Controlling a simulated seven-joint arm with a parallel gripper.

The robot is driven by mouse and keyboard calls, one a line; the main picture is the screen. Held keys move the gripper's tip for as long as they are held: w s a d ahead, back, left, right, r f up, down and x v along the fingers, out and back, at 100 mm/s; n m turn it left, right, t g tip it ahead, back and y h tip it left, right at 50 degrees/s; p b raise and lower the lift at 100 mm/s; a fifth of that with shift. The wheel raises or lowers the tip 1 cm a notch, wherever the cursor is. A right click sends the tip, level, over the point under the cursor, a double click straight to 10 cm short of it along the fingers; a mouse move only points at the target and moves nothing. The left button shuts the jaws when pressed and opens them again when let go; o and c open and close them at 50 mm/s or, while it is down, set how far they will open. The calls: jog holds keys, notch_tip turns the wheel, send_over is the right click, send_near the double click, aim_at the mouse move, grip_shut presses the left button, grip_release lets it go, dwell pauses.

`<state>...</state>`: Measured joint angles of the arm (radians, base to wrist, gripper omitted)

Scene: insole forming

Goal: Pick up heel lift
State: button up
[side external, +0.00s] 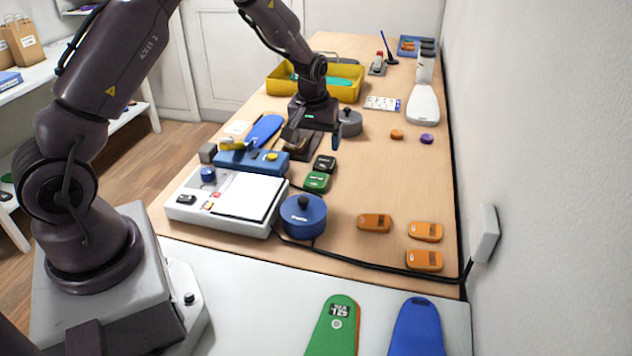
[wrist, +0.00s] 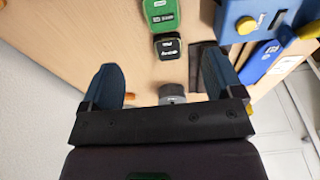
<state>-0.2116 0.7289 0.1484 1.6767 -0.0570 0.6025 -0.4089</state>
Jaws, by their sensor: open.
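Which piece is the heel lift is not labelled legibly. Three orange wedge-like pieces lie at the table's near right: one on the left (side external: 374,223), one behind (side external: 425,231) and one in front (side external: 424,260). My gripper (side external: 304,143) is open over the middle of the table, well behind and left of them. In the wrist view its two blue fingers (wrist: 160,75) are spread wide with nothing held between them. A green block (side external: 316,182) and a black block (side external: 324,163) lie just in front of it; the wrist view also shows the green block (wrist: 161,15) and black block (wrist: 168,46).
A blue clamp device (side external: 250,162) stands left of my gripper and a grey lidded pot (side external: 350,122) right of it. A white device (side external: 222,204) and a blue pot (side external: 303,217) stand nearer. A yellow tray (side external: 345,92) is behind. A black cable crosses the front.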

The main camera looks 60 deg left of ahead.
send_over(316, 179)
jog(key=d, duration=0.1)
jog(key=f, duration=0.7)
jog(key=shift+s+f, duration=0.1)
jog(key=shift+s, duration=0.2)
jog(key=f, duration=0.3)
jog(key=a+f, duration=0.1)
jog(key=f, duration=0.1)
jog(key=shift+w, duration=0.25)
jog(key=c, duration=1)
